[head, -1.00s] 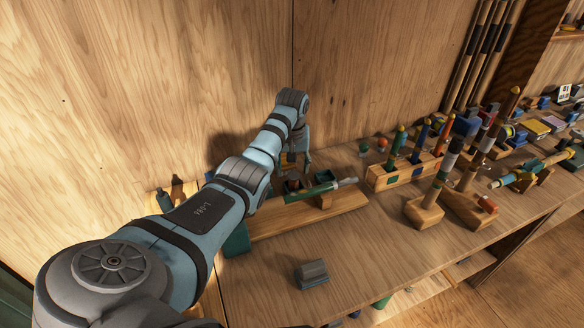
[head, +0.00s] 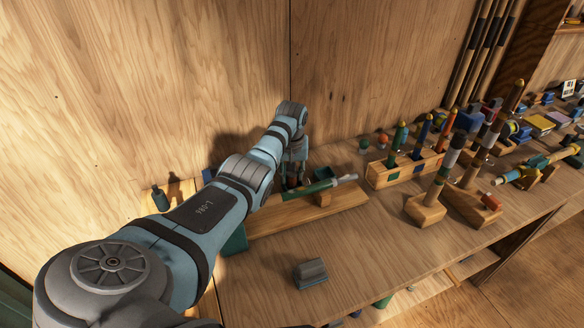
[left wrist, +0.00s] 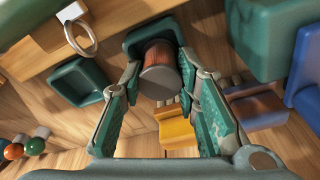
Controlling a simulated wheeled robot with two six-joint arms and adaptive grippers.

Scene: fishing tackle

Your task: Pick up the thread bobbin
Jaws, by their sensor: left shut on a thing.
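The thread bobbin (left wrist: 158,80), a dark reddish-brown cylinder with a grey end, is between the two fingers of my left gripper (left wrist: 161,70) in the left wrist view. The fingers are shut on its sides. It is in or just over a small dark green square tray (left wrist: 137,41); whether it still touches the tray cannot be told. In the head view my left gripper (head: 295,177) points down by the back wall, behind the wooden stand, and mostly hides the bobbin. My right gripper is not in view.
A wooden stand (head: 345,201) with a green rod piece lies in front of the gripper. Another green tray (left wrist: 78,82) and a yellow block (left wrist: 175,127) are close by. A grey block (head: 310,273) sits nearer. A rack of upright handles (head: 408,168) stands right.

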